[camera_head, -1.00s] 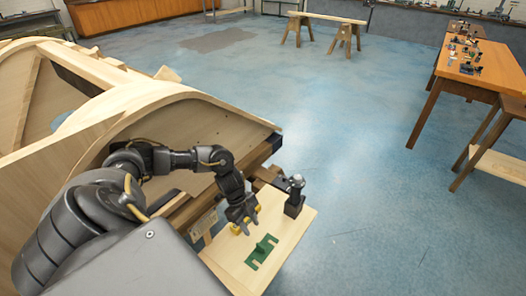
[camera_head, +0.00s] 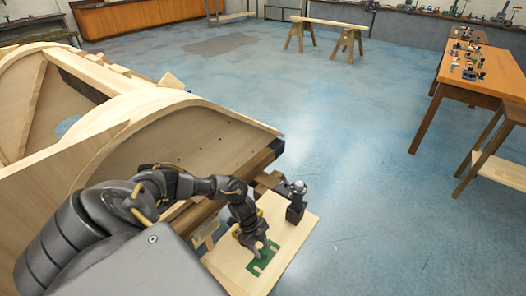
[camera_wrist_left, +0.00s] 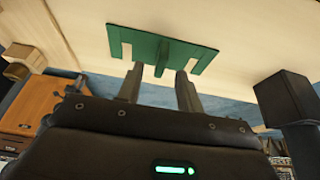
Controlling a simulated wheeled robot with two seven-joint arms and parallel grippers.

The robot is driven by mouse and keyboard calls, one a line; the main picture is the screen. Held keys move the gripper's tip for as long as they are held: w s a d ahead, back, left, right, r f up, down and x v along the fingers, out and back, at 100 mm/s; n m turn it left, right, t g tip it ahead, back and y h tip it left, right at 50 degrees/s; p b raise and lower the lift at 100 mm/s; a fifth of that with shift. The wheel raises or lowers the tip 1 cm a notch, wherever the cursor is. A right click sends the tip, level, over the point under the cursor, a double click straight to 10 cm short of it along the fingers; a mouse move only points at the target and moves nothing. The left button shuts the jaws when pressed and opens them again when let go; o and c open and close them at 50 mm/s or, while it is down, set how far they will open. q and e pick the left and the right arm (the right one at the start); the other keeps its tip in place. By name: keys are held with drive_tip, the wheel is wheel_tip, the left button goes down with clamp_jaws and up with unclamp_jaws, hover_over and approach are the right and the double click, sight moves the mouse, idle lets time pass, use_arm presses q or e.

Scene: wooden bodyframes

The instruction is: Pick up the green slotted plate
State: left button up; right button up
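The green slotted plate (camera_head: 262,262) lies flat on a pale wooden board (camera_head: 293,235), with part of it hidden by my gripper in the head view. In the left wrist view the plate (camera_wrist_left: 190,54) shows a slot near each end and a raised green fin in the middle. My left gripper (camera_head: 257,248) is low over the plate. In the wrist view the two fingertips (camera_wrist_left: 160,72) are apart, one on either side of the fin's line. No grip on the fin shows. My right gripper is not in view.
A dark post with a grey top (camera_head: 296,203) stands on the board beside my gripper. A yellow item (camera_head: 236,232) is partly hidden behind the gripper. The large curved wooden frame (camera_head: 190,135) stands to the left. Open blue floor (camera_head: 365,170) lies to the right.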

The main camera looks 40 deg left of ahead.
use_arm(q)
drive_tip(key=shift+x, duration=0.9)
drive_tip(key=shift+c, duration=0.2)
clamp_jaws()
drive_tip(key=shift+r, duration=0.15)
